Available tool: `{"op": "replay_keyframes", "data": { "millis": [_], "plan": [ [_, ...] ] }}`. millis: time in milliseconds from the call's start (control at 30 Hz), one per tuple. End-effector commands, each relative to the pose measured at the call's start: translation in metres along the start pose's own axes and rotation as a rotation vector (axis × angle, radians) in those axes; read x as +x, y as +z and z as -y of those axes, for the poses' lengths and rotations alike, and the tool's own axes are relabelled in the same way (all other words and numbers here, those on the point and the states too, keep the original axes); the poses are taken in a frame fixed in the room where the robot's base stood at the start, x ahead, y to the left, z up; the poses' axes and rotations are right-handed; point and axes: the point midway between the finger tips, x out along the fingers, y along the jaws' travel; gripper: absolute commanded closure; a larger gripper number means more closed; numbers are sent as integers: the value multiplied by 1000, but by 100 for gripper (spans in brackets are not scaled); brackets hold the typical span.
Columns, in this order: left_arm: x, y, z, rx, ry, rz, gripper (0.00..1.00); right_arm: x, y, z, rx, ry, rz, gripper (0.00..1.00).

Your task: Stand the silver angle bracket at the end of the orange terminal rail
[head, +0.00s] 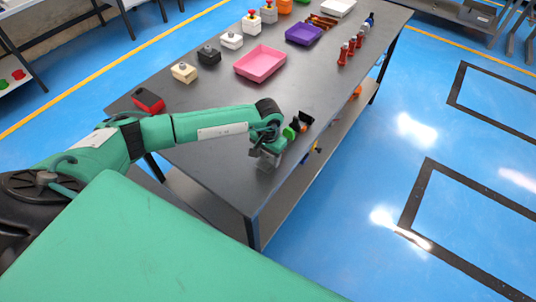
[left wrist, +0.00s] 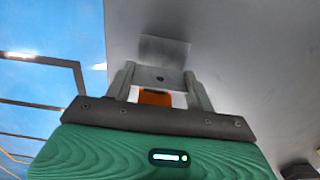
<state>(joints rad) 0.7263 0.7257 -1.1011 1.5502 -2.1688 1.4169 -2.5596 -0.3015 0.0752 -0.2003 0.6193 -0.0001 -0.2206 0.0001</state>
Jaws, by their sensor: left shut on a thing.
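My left gripper (head: 266,155) is low over the near right part of the dark table, fingers pointing down. In the left wrist view its two fingers (left wrist: 160,88) are shut on a plain grey metal plate, which looks like the silver angle bracket (left wrist: 165,50). The bracket's far part sticks out beyond the fingertips, close to the grey table surface; I cannot tell whether it touches. A small orange patch (left wrist: 155,97) shows between the fingers; I cannot tell what it belongs to. I cannot clearly make out the orange terminal rail. My right gripper is not in view.
A small green, black and red item (head: 298,125) stands just right of my left gripper, near the table's right edge. A pink tray (head: 260,64), a purple tray (head: 303,34), several button boxes and red-handled items are farther back. The table (head: 218,168) left of the gripper is bare.

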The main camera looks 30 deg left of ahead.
Motion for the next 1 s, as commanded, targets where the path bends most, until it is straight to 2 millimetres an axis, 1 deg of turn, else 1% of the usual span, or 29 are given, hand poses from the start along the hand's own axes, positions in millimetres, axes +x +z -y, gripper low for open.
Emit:
{"op": "replay_keyframes", "data": {
  "millis": [33, 133, 367, 500, 533, 600, 633, 900, 1000],
  "plan": [
    [4, 0, 0, -2, 1, 1, 70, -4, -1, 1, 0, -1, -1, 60],
    [10, 0, 0, -1, 1, 0, 70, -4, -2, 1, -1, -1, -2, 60],
    [11, 0, 0, 0, 0, -1, 70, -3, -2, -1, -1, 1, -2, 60],
    [15, 0, 0, 0, 0, -1, 70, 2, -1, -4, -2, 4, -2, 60],
    [13, 0, 0, 0, 0, -1, 42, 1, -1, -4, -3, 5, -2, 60],
    [13, 0, 0, 0, 0, 0, 28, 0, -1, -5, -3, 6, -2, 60],
    [13, 0, 0, 0, 0, 0, 24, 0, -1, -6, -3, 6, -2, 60],
    [12, 0, 0, 0, 0, 0, 24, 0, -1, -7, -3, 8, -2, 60],
    [9, 0, 0, 0, 0, 0, 24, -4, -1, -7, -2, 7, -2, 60]
  ]
}}
